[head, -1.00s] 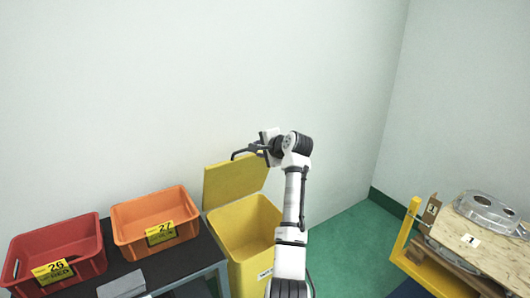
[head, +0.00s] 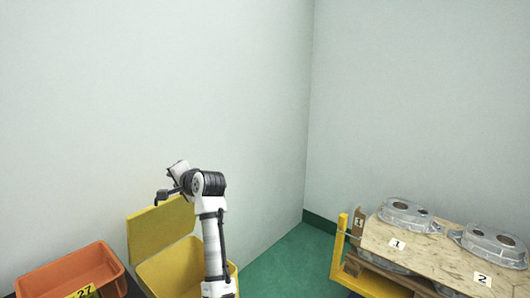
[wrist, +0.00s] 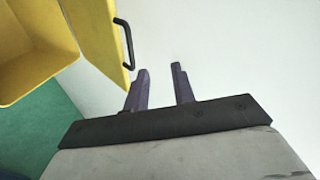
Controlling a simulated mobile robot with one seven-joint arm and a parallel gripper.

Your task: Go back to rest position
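My gripper (head: 163,196) is raised above the yellow bin (head: 178,268), in front of its upright yellow lid (head: 160,228). In the wrist view, the two dark fingers of my gripper (wrist: 161,82) stand apart with only pale wall between them, so it is open and empty. The yellow lid (wrist: 98,35) with its black handle (wrist: 126,42) is to the left of the fingers and apart from them. The bin interior shows at the upper left of the wrist view.
An orange crate (head: 72,272) labelled 27 stands at the lower left. At right, a wooden board (head: 435,256) on a yellow-framed cart carries aluminium castings (head: 407,215) by labels 1 and 2. Green floor (head: 285,265) is clear between bin and cart.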

